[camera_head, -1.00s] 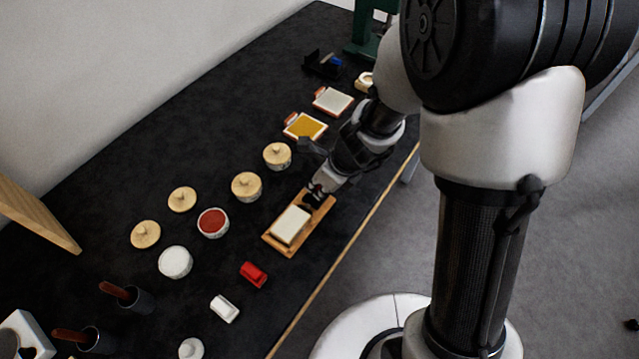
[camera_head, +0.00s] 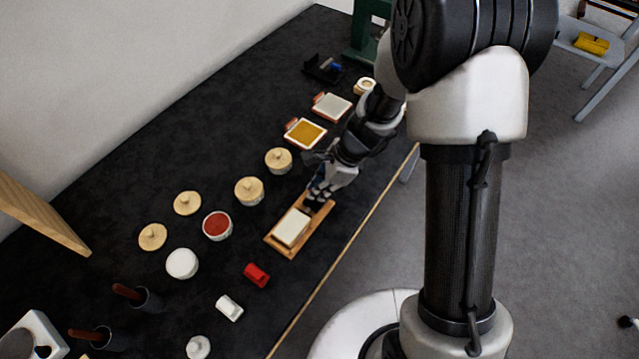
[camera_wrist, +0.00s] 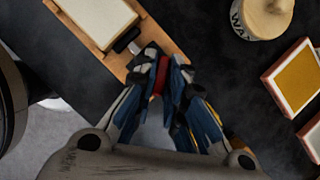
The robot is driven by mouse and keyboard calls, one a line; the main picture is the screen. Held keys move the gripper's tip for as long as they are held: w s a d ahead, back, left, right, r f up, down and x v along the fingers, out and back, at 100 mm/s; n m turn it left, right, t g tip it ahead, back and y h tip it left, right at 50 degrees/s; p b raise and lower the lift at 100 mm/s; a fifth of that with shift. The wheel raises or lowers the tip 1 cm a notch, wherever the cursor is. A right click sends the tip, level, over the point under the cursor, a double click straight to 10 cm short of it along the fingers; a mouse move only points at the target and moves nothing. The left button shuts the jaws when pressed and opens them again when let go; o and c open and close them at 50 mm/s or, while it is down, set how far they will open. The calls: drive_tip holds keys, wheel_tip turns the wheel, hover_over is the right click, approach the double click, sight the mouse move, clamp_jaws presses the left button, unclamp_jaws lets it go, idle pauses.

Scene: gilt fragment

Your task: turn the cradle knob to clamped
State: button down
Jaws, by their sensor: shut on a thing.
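The cradle is a wooden board (camera_head: 321,214) near the table's front edge, with a pale rectangular block (camera_head: 291,227) lying on it. In the wrist view the cradle board (camera_wrist: 148,29) and block (camera_wrist: 96,16) are at the upper left. My gripper (camera_head: 313,201) is at the cradle's far end, beyond the block. In the wrist view my gripper (camera_wrist: 163,66) is shut, with a narrow red piece (camera_wrist: 160,76) between its fingers, seemingly the cradle knob. The fingers hide most of the knob, and I cannot read its setting. A small dark piece (camera_wrist: 127,40) sits between block and fingers.
Lidded jars (camera_head: 249,190), a red-filled bowl (camera_head: 217,226) and framed tiles (camera_head: 305,133) stand behind the cradle. A red piece (camera_head: 257,275) and a white piece (camera_head: 229,307) lie nearer. The table's front edge is close by.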

drive_tip(key=n+g+p, duration=0.1)
drive_tip(key=n, duration=0.1)
drive_tip(key=n+g+p, duration=0.1)
drive_tip(key=n+p, duration=0.1)
drive_tip(key=n, duration=0.1)
drive_tip(key=shift+w+r+n, duration=0.1)
drive_tip(key=shift+w+n, duration=0.1)
drive_tip(key=shift+n, duration=0.1)
drive_tip(key=n+g+h, duration=0.1)
drive_tip(key=n, duration=0.1)
drive_tip(key=n+p, duration=0.1)
drive_tip(key=n, duration=0.2)
drive_tip(key=shift+a+g+h, duration=0.1)
drive_tip(key=shift+g+h, duration=0.3)
drive_tip(key=c, duration=1.6)
unclamp_jaws()
drive_tip(key=shift+c, duration=0.2)
drive_tip(key=shift+w, duration=0.1)
drive_tip(key=v, duration=1.1)
drive_tip(key=shift+r, duration=0.4)
